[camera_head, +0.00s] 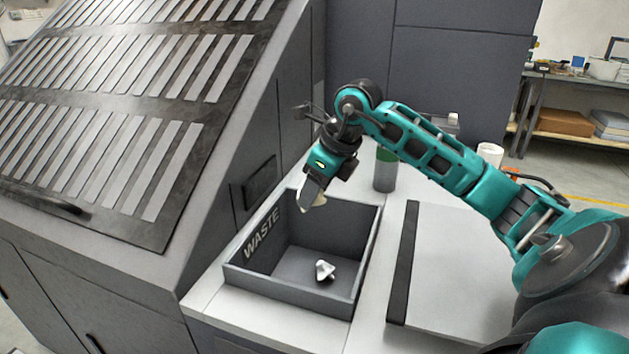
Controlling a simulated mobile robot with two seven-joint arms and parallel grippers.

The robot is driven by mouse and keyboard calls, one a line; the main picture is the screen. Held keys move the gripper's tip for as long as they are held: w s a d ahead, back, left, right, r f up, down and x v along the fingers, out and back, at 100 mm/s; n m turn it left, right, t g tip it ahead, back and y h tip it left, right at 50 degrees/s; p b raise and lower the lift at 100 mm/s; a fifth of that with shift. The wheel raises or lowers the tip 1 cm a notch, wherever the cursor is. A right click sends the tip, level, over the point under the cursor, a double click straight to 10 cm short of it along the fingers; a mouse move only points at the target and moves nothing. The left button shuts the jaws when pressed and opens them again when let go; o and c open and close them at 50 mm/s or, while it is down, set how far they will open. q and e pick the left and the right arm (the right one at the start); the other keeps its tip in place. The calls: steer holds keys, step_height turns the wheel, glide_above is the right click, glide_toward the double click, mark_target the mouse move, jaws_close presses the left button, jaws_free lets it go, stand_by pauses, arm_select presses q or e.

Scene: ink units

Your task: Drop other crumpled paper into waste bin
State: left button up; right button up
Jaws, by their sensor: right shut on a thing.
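The waste bin (290,301) is a grey open-topped box marked "WASTE" on its inner left wall, standing on a light counter. One white crumpled paper (325,270) lies on its floor, towards the front right. My right gripper (312,200) points down over the back part of the bin. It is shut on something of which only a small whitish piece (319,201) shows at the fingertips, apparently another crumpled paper. The fingers hide most of it. My left gripper is not in view.
A large grey machine with a slatted sloping panel (120,110) stands close on the bin's left. A green-and-grey cylinder (385,172) stands behind the bin. A flat light board with a dark edge (455,270) lies to the right. A white cup-like object (489,154) stands further back.

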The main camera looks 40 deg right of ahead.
steer(key=shift+f, duration=0.65)
steer(key=o, duration=1.1)
steer(key=v, duration=1.3)
